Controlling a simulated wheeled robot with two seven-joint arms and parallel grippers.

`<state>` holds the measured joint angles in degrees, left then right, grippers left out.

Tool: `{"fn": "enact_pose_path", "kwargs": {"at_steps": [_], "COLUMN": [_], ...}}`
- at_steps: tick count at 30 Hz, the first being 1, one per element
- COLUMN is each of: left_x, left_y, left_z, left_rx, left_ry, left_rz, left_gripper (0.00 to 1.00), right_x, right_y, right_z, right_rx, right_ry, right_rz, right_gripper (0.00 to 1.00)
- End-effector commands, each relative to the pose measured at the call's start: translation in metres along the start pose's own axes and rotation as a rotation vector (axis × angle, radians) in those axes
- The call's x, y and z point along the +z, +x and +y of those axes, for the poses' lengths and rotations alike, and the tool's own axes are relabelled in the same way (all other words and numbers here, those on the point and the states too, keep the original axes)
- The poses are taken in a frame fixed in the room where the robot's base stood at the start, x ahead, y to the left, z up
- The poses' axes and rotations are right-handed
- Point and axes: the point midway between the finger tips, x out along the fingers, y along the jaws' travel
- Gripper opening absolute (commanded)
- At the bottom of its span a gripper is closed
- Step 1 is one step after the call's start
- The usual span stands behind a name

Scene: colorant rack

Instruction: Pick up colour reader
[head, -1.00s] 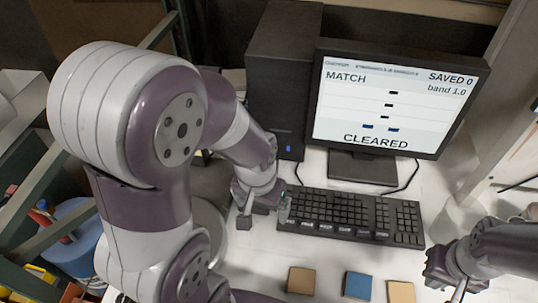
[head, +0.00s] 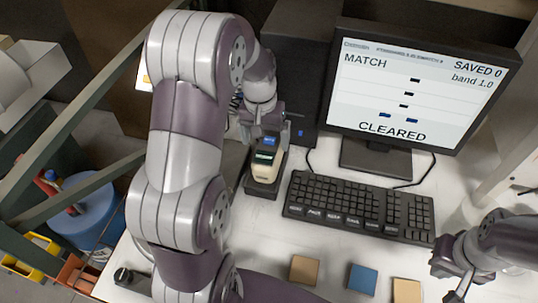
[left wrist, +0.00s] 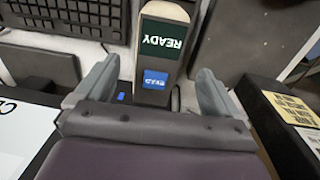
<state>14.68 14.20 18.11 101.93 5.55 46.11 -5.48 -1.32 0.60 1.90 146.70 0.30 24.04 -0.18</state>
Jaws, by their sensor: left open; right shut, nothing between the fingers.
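The colour reader (head: 266,166) is a beige and dark handheld device in a dark base (head: 258,191) left of the keyboard. In the left wrist view the colour reader (left wrist: 165,20) shows a green screen reading READY and a blue label. My left gripper (head: 268,128) is at the reader's far end. In the left wrist view my left gripper (left wrist: 156,85) is open, with its fingers on either side of the reader's blue-label end and gaps on both sides. Whether the fingers are low enough to flank its body is unclear. My right gripper (head: 458,281) is shut and empty at the lower right.
The keyboard (head: 358,207) lies right of the reader, with the monitor (head: 415,90) and dark computer tower (head: 292,75) behind. Tan (head: 304,270) and blue (head: 362,278) blocks lie at the front. White table between the keyboard and blocks is clear.

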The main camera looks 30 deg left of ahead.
Motion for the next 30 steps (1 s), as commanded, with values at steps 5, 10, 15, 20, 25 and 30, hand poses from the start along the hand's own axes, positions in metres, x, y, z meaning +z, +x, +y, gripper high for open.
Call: {"fn": "enact_pose_path", "kwargs": {"at_steps": [5,10,15,20,25,30], "left_x": [-0.001,-0.008,-0.008,-0.009,-0.009,-0.009], "left_y": [0.022,0.050,0.071,0.073,0.073,0.072], "left_z": [0.001,0.003,0.002,0.002,0.002,0.002], "left_rx": [0.000,0.000,0.000,0.000,0.000,0.000], "left_ry": [0.000,0.000,0.000,0.000,0.000,0.000], "left_rz": [-0.003,-0.004,0.001,0.002,0.002,0.004], "left_gripper": [0.96,0.96,0.96,0.96,0.50,0.03], "right_x": [-0.001,-0.003,-0.003,-0.002,-0.002,-0.003], "right_y": [-0.006,-0.020,-0.020,-0.020,-0.019,-0.020], "right_z": [0.000,0.000,0.000,0.000,0.000,0.000], "right_rx": [0.000,0.000,0.000,0.000,0.000,0.000], "right_ry": [0.000,0.000,0.000,0.000,0.000,0.000], "right_rz": [0.000,0.000,0.000,0.000,0.000,0.000], "right_gripper": [0.00,0.00,0.00,0.00,0.00,0.00]}}
